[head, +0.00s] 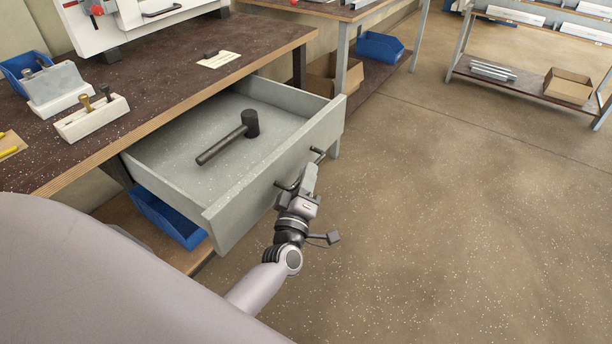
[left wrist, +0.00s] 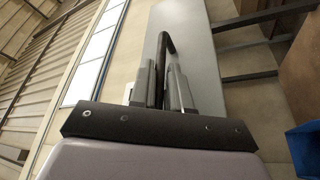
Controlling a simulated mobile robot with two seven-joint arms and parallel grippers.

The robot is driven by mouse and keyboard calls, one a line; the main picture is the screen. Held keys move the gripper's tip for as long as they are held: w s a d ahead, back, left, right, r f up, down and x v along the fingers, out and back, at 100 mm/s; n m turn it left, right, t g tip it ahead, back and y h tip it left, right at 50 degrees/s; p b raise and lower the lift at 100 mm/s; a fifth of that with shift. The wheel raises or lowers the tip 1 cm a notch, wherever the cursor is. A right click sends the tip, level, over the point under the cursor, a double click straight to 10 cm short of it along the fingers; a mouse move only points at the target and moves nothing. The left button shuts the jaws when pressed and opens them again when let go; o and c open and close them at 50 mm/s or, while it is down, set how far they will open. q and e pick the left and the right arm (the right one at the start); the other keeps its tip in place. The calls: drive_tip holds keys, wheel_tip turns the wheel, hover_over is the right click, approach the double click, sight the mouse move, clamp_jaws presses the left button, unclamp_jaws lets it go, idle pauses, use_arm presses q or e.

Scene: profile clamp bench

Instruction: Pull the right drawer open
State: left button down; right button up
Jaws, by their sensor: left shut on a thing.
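The drawer (head: 205,180) under the bench is pulled well out, and its grey front panel (head: 245,205) faces the open floor. A black mallet (head: 228,138) lies inside it. My left gripper (head: 307,178) is shut on the dark bar handle (head: 318,154) on the drawer front. In the left wrist view, the two fingers (left wrist: 163,85) close around the handle (left wrist: 166,45), with the grey drawer front behind. Part of the handle is hidden by the fingers. My right gripper is not in view.
The brown bench top (head: 150,95) above carries small fixtures, a white label (head: 219,60) and a blue bin (head: 28,68). Another blue bin (head: 168,215) sits on the shelf below the drawer. The floor (head: 450,220) at right is clear. A rack (head: 540,75) stands farther back.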

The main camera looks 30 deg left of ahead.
use_arm(q)
drive_tip(key=shift+f, duration=0.1)
drive_tip(key=c, duration=1.2)
unclamp_jaws()
drive_tip(key=shift+o, duration=0.2)
drive_tip(key=v, duration=0.7)
drive_tip(key=shift+s, duration=0.15)
drive_tip(key=s+d+f+m+g+h+p, duration=0.1)
drive_tip(key=s+d+m+g+h+p, duration=0.1)
drive_tip(key=s+m, duration=0.6)
drive_tip(key=s+d+f+m+g+h+p, duration=0.2)
drive_tip(key=s+m+g+h+p, duration=0.3)
drive_tip(key=s+m+g+p, duration=0.2)
drive_tip(key=shift+s+d+m, duration=0.35)
drive_tip(key=shift+s+m, duration=0.55)
drive_tip(key=shift+m, duration=0.2)
